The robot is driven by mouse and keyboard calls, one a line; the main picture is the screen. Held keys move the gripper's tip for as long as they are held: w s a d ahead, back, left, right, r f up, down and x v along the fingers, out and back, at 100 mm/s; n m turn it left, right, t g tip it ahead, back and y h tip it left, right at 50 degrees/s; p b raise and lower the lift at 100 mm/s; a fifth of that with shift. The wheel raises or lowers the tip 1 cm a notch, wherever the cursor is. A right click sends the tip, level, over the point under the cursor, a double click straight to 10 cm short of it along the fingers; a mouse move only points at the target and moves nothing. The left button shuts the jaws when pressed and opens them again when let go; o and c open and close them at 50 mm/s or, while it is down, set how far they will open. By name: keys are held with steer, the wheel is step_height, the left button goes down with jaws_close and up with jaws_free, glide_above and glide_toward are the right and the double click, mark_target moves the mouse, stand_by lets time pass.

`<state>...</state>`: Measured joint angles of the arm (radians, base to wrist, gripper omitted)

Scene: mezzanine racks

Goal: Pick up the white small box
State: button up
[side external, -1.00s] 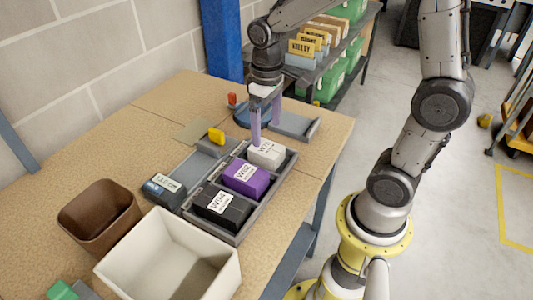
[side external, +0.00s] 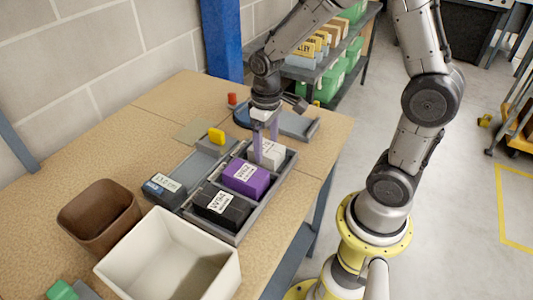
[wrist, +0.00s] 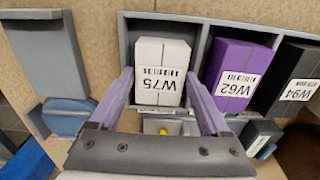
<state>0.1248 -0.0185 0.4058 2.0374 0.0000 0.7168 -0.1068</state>
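The white small box (wrist: 160,70), labelled W75, sits in the end compartment of a grey divided tray (wrist: 202,48). In the side view the white box (side external: 272,156) is partly hidden by a finger. My gripper (wrist: 158,78) is open, with its two purple fingers on either side of the white box in the wrist view. In the side view my gripper (side external: 266,148) points down over that compartment. Whether the fingers touch the box cannot be told.
A purple box (side external: 246,177) and a black box (side external: 221,206) fill the neighbouring compartments. A white bin (side external: 120,262) and a brown bin (side external: 75,228) stand at the front left.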

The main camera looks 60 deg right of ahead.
steer(key=c, duration=1)
steer(key=shift+r, duration=0.15)
